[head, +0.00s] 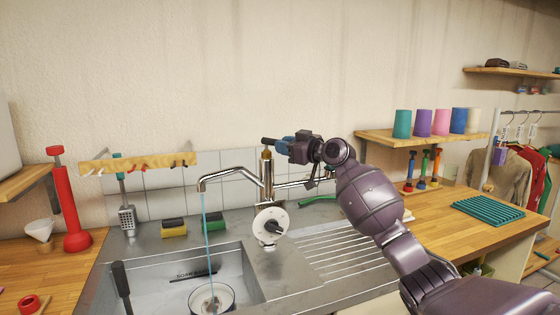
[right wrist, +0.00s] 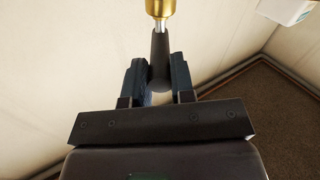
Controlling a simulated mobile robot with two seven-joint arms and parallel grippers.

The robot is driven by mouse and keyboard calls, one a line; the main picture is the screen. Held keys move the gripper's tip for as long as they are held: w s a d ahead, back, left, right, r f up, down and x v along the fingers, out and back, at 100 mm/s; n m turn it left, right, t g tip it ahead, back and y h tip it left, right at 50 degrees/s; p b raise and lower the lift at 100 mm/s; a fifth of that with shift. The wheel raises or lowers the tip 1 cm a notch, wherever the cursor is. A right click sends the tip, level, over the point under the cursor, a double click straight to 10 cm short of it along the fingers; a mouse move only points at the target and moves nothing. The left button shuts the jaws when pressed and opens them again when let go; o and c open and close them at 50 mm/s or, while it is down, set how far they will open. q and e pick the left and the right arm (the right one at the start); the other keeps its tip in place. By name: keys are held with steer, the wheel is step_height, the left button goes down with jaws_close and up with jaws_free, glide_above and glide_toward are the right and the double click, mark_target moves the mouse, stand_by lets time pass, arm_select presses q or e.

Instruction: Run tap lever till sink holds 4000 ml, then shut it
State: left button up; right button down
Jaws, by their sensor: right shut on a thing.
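The metal tap (head: 232,175) stands behind the sink, with its spout reaching left. A thin stream of water (head: 206,225) runs from the spout into the sink (head: 254,272). The tap's dark lever (head: 268,140) sits above a brass collar (head: 266,154). My right gripper (head: 281,146) is at the lever from the right. In the right wrist view, its fingers (right wrist: 157,85) are shut on the dark lever (right wrist: 159,62), below the brass collar (right wrist: 160,8). The sink's back wall carries dark lettering and a mark. The water level is hard to tell. My left gripper is not in view.
A round rimmed thing (head: 228,296) lies in the sink under the stream. A dark handle (head: 121,280) leans at the sink's left. A white disc with a dark knob (head: 270,220) stands below the tap. Sponges (head: 174,228) lie behind the sink; a ribbed drainboard (head: 345,255) is right.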

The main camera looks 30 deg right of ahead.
arm_select(q)
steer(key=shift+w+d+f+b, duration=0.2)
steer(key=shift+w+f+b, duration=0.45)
steer(key=shift+b, duration=0.7)
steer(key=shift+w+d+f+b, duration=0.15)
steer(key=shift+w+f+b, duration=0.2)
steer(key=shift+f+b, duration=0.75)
arm_select(e)
steer(key=shift+w+d+n+g+y, duration=0.2)
steer(key=shift+d+n+g+y, duration=0.25)
steer(key=shift+n+y, duration=0.4)
steer(key=shift+w+d+n+g+y, duration=0.2)
steer(key=shift+d+n+g+y, duration=0.25)
steer(key=shift+y, duration=0.7)
steer(key=c, duration=1)
jaws_free()
steer(key=shift+a, duration=0.1)
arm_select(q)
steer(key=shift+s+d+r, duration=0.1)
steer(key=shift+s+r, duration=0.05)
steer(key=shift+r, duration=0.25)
arm_select(e)
steer(key=v, duration=1.1)
